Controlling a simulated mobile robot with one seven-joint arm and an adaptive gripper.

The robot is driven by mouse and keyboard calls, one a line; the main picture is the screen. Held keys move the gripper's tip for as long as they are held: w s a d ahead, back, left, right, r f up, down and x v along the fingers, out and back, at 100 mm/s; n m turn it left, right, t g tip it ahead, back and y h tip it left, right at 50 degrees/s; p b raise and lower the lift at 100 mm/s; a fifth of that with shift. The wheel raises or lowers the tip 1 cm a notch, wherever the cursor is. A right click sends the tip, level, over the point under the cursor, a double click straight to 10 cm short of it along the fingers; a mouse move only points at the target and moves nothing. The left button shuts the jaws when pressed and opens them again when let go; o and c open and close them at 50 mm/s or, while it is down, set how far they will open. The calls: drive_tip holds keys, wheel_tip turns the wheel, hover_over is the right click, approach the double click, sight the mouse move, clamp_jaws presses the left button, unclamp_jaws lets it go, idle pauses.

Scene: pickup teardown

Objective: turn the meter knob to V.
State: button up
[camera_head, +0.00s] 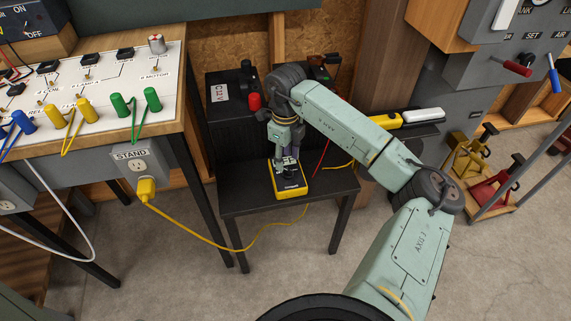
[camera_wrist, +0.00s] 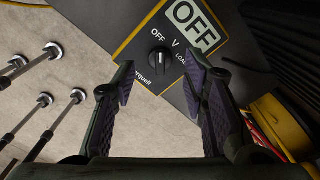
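The meter (camera_head: 290,182) is a yellow-edged dark box lying on a small black table. In the wrist view the meter (camera_wrist: 140,38) shows a display reading OFF (camera_wrist: 193,22). Its round black knob (camera_wrist: 160,59) has a white pointer mark, with the labels OFF, V and a partly hidden one around it. I cannot tell for sure which label the pointer marks. My gripper (camera_wrist: 163,92) is open and empty, its two fingers apart on either side below the knob in the wrist view. In the head view my gripper (camera_head: 287,158) is right over the meter and hides the knob.
The black table (camera_head: 235,198) also holds a dark C12V box (camera_head: 222,112) behind the meter. Red and yellow leads run beside the meter. A yellow cord (camera_head: 205,240) hangs from the STAND outlet at left. A workbench with coloured plugs (camera_head: 72,115) stands left.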

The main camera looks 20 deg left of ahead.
sight(286, 169)
drive_tip(key=shift+f, duration=2.4)
clamp_jaws()
